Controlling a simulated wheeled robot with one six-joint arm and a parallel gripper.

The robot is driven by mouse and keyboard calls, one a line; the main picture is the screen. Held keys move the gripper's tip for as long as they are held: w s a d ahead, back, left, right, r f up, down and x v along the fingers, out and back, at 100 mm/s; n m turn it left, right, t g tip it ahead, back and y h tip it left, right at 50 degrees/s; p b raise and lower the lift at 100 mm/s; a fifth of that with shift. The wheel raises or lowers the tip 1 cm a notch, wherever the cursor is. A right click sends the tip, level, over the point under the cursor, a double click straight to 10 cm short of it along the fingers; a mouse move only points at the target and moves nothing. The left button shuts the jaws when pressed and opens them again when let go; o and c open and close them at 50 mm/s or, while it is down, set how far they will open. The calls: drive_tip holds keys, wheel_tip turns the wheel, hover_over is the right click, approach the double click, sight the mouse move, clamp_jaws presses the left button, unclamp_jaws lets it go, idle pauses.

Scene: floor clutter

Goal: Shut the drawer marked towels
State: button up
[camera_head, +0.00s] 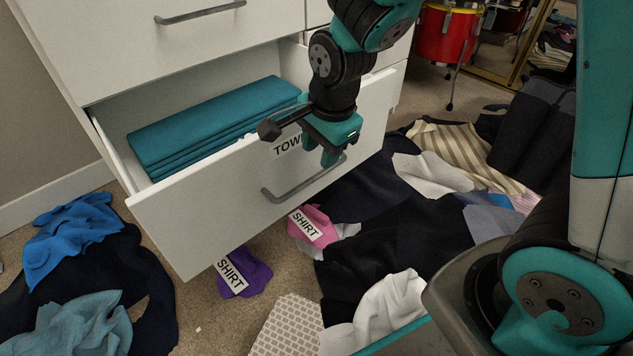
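The white drawer (190,216) marked "TOW…" stands pulled out from the white cabinet, with the rest of its label (288,146) hidden behind my gripper. Folded teal towels (215,122) lie in it. A grey bar handle (300,184) is on its front. My gripper (330,152) is at the right part of the drawer front, beside the label and above the handle's right end. I cannot tell whether it touches the front, or how far its fingers are apart.
Purple cloth (246,274) and pink cloth (314,226) with "SHIRT" labels lie on the carpet below. Blue clothes (72,232) lie left, dark clothes (390,235) right. A red drum (448,35) stands behind.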

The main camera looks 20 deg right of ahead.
sight(315, 176)
drive_tip(key=f+b, duration=0.1)
drive_tip(key=f, duration=0.1)
drive_tip(key=f+b, duration=0.1)
drive_tip(key=f, duration=0.1)
drive_tip(key=w+f+b, duration=0.1)
drive_tip(key=f, duration=0.1)
drive_tip(key=shift+w+a+f, duration=0.1)
drive_tip(key=shift+a+f, duration=0.1)
drive_tip(key=shift+c, duration=0.2)
clamp_jaws()
